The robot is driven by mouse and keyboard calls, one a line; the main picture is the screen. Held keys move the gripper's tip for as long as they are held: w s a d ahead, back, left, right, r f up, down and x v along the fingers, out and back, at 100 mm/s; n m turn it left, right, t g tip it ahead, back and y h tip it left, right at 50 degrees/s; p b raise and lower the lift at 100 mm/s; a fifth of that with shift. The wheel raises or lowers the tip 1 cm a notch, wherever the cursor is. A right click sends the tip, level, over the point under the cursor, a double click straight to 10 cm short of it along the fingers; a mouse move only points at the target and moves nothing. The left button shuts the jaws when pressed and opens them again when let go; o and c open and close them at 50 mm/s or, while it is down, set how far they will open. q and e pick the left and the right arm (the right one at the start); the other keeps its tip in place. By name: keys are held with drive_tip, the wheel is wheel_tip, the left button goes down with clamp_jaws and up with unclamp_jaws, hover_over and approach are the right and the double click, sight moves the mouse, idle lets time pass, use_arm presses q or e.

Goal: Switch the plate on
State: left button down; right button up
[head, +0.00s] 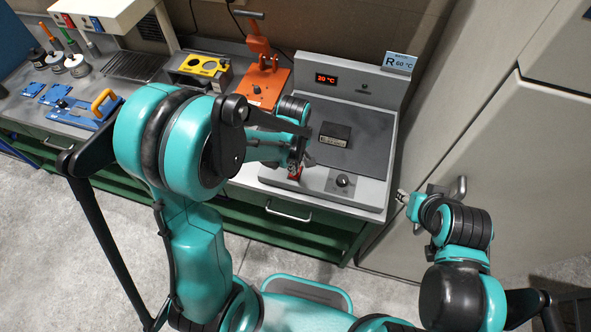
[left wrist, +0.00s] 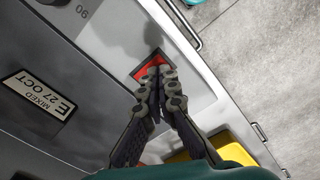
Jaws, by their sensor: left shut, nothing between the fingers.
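The plate (head: 368,142) is a grey press unit with a dark square top and a raised back panel. Its red display (head: 326,79) is lit and seems to read 20 °C. A red rocker switch (left wrist: 146,70) sits on its front strip, left of a black knob (head: 343,181). My left gripper (left wrist: 165,72) is shut and empty, its fingertips at the red switch and partly covering it. Whether they touch or hover just above, I cannot tell. My right gripper (head: 402,195) is right of the bench, near the grey cabinet; its fingers are too small to read.
A dark labelled block (head: 335,134) lies on the plate top. An orange lever press (head: 262,80) and a yellow-topped holder (head: 202,67) stand to its left. A sign (head: 398,63) reading R 60 °C is on the back panel. The cabinet handle (head: 460,188) is close to my right arm.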

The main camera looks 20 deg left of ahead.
use_arm(q)
drive_tip(key=shift+f+b, duration=1)
drive_tip(key=shift+f, duration=0.05)
idle(0.4)
drive_tip(key=shift+r+p, duration=2.55)
drive_tip(key=shift+r, duration=1.05)
drive_tip(key=shift+f, duration=0.1)
drive_tip(key=shift+s+a+b, duration=0.1)
drive_tip(key=shift+b, duration=0.3)
drive_tip(key=s+a+m+t+b, duration=0.2)
drive_tip(key=s+m+t+b, duration=0.1)
drive_tip(key=s+m+b, duration=0.2)
drive_tip(key=s+a+f+m+t+b, duration=0.1)
drive_tip(key=s+m+t+b, duration=0.3)
drive_tip(key=b, duration=0.5)
drive_tip(key=s+a+m, duration=0.1)
drive_tip(key=m, duration=0.1)
drive_tip(key=shift+a+m, duration=0.25)
drive_tip(key=shift+m, duration=0.05)
